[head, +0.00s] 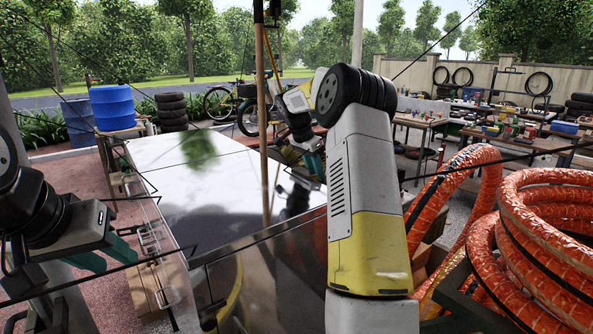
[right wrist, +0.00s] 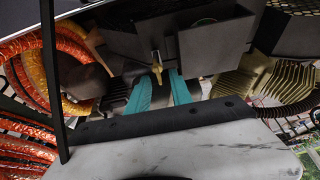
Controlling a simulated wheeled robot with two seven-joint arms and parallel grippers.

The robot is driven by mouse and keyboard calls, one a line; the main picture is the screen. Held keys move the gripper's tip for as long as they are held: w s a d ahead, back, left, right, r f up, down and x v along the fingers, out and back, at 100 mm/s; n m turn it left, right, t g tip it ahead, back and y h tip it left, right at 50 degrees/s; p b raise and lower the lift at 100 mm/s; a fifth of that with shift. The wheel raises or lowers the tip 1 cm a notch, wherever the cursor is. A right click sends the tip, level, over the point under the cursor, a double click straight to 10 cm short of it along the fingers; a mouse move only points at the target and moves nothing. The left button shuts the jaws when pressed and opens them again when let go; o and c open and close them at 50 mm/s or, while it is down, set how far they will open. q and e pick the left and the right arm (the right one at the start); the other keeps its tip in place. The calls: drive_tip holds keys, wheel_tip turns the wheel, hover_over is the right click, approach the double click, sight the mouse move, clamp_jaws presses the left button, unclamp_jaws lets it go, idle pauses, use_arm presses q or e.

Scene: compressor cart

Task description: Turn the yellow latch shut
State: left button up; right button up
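The yellow latch (right wrist: 157,66) shows in the right wrist view as a small piece on the dark box-like housing (right wrist: 212,45). My right gripper (right wrist: 161,80) has its two teal fingers apart, with a gap between them. The latch appears in line with that gap, near the fingertips; I cannot tell whether they touch it. In the head view my right arm hides most of that gripper, and I cannot make out the latch. My left gripper (head: 104,256) is at the lower left, with its teal fingers apart and nothing visible between them.
A broad glossy panel (head: 185,150) fills the middle of the head view. Orange hose coils (head: 545,225) stand at the right. A wooden pole (head: 263,120) rises in front of the panel. Blue barrels (head: 112,108) and tyres (head: 173,110) stand behind left; cluttered tables (head: 415,122) stand behind right.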

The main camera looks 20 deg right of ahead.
clamp_jaws()
drive_tip(key=shift+n, duration=0.3)
drive_tip(key=n+t, duration=0.1)
drive_tip(key=n, duration=0.1)
drive_tip(key=shift+n+y, duration=0.4)
drive_tip(key=n+t+y, duration=0.1)
drive_tip(key=n, duration=0.3)
drive_tip(key=n+y, duration=0.1)
drive_tip(key=n, duration=0.2)
drive_tip(key=n+t+y, duration=0.1)
drive_tip(key=n, duration=0.1)
drive_tip(key=shift+a+n, duration=0.1)
drive_tip(key=shift+n, duration=0.3)
drive_tip(key=n+y, duration=0.2)
drive_tip(key=n, duration=0.2)
drive_tip(key=shift+a+f+n, duration=0.1)
drive_tip(key=shift+n, duration=0.3)
